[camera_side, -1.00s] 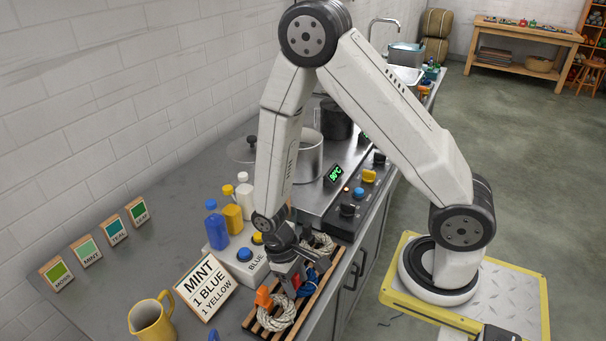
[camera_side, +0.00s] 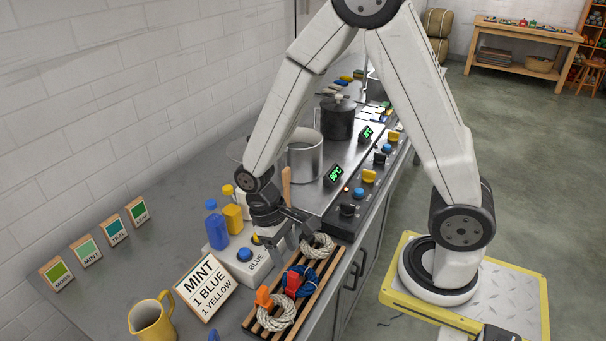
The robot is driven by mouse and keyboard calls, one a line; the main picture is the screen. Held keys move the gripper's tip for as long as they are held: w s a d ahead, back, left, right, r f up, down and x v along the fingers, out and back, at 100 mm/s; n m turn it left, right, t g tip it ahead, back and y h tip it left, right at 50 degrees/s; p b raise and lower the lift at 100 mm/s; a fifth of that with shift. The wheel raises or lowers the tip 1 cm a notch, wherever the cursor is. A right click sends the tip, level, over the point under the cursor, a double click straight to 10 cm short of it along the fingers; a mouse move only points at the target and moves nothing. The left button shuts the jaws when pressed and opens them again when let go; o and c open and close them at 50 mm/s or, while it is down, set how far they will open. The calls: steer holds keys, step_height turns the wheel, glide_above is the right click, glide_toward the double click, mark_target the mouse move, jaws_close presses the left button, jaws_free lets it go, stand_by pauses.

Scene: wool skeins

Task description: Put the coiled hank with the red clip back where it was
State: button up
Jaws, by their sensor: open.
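The coiled hank with the red clip (camera_side: 303,279) is blue and lies on the slatted wooden rack (camera_side: 331,268) at the counter's front edge. It sits between two cream coiled hanks. One of these (camera_side: 277,316) has an orange clip and lies at the near end. The other (camera_side: 319,247) lies at the far end, with no clip that I can make out. My gripper (camera_side: 291,237) is open and empty. It is above and behind the blue hank, beside the far cream hank, and apart from the blue one.
Behind the rack are a button box marked BLUE (camera_side: 256,263), bottles (camera_side: 216,228) and a MINT recipe sign (camera_side: 207,286). A yellow jug (camera_side: 152,322) stands at the near left. Pots (camera_side: 305,160) and a knob panel (camera_side: 348,210) lie beyond the rack.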

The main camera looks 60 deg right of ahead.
steer(key=shift+v, duration=1.55)
steer(key=shift+s+d+r+t, duration=0.25)
steer(key=shift+d+r+t, duration=0.7)
steer(key=shift+t, duration=0.55)
steer(key=shift+s+d+r+t, duration=0.25)
steer(key=shift+d+r+t, duration=0.65)
steer(key=shift+t, duration=0.6)
steer(key=shift+f, duration=0.1)
